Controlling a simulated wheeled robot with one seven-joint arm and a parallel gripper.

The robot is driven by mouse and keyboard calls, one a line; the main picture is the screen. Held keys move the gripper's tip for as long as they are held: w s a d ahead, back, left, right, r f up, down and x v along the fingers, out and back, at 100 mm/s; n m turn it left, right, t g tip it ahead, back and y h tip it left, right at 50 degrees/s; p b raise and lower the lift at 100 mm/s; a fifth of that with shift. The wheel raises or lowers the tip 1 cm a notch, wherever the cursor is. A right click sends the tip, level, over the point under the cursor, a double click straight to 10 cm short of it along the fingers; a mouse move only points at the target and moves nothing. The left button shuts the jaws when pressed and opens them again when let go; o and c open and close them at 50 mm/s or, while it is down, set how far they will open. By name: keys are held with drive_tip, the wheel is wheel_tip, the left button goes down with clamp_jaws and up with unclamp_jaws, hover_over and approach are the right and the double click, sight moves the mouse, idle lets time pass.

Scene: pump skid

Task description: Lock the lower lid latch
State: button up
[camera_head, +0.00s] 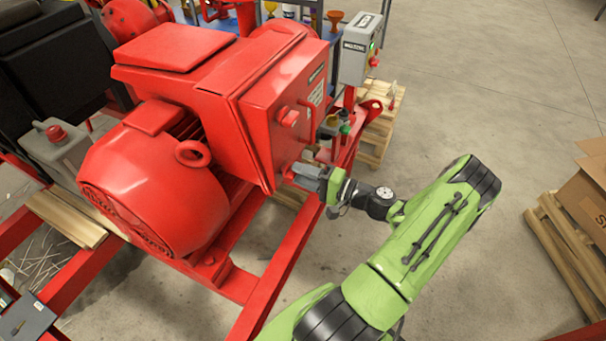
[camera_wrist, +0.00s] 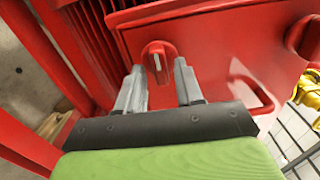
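The red motor's terminal box (camera_head: 262,105) has a red lid facing right, with an upper round red knob (camera_head: 288,116). The lower lid latch (camera_wrist: 157,58), a red rotary knob with a white mark pointing roughly up in the wrist view, is hidden behind my gripper in the head view. My gripper (camera_head: 300,174) is at the lid's lower corner. In the wrist view its two grey fingers (camera_wrist: 160,78) stand apart, one on each side of the latch's lower part. I cannot tell whether they touch it.
A red handle (camera_wrist: 258,97) sticks out of the lid beside my right finger. A second red knob (camera_wrist: 308,38) is at the wrist view's right edge. A grey control box (camera_head: 359,48) stands behind the motor.

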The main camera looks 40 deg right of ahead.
drive_tip(key=shift+o, duration=0.2)
drive_tip(key=v, duration=1.5)
drive_tip(key=shift+s, duration=0.35)
drive_tip(key=shift+d, duration=0.1)
